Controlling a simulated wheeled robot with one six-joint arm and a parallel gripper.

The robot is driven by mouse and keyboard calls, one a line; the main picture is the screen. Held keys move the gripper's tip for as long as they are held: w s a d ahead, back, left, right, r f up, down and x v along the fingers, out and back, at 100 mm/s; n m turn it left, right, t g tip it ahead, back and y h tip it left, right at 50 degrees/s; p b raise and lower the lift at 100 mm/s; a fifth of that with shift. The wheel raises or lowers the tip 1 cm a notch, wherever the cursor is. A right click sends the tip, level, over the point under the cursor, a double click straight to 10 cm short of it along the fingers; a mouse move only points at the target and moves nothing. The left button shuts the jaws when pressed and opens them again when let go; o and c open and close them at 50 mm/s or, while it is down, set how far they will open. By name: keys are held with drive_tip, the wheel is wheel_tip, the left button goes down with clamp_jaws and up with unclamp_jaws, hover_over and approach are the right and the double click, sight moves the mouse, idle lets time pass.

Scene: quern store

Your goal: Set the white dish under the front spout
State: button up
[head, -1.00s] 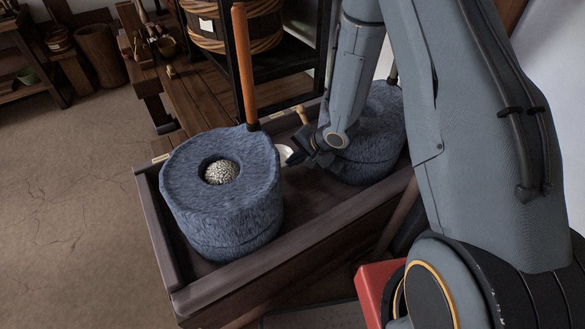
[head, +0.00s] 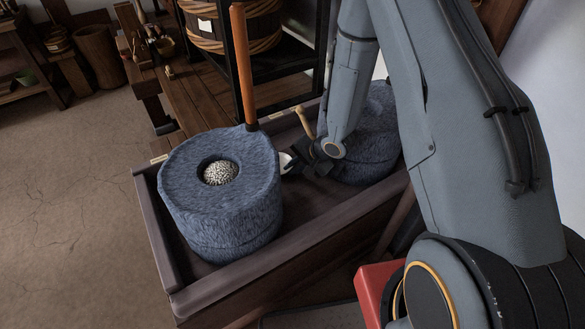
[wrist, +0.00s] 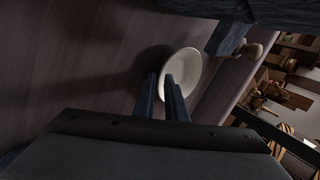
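The white dish (head: 285,162) shows as a small pale edge in the head view, between the two blue-grey querns and partly hidden by my gripper (head: 308,163). In the wrist view the dish (wrist: 184,68) is a round white bowl at the fingertips. My gripper's fingers (wrist: 162,90) are close together, one on each side of the dish's near wall, and look shut on it. A dark blue-grey block that looks like a spout (wrist: 230,36) juts in at the upper right of the wrist view. The near quern (head: 220,195) holds speckled grain; its spout is not clear in the head view.
Both querns stand in a low-walled wooden tray (head: 150,215). The far quern (head: 372,140) is partly behind my arm. An upright orange-brown handle (head: 242,65) rises from the near quern. A short wooden handle (head: 305,122) stands beside my gripper. Tray floor between the querns looks clear.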

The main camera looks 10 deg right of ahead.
drive_tip(key=p+v, duration=0.1)
drive_tip(key=v, duration=1.1)
drive_tip(key=shift+p, duration=0.35)
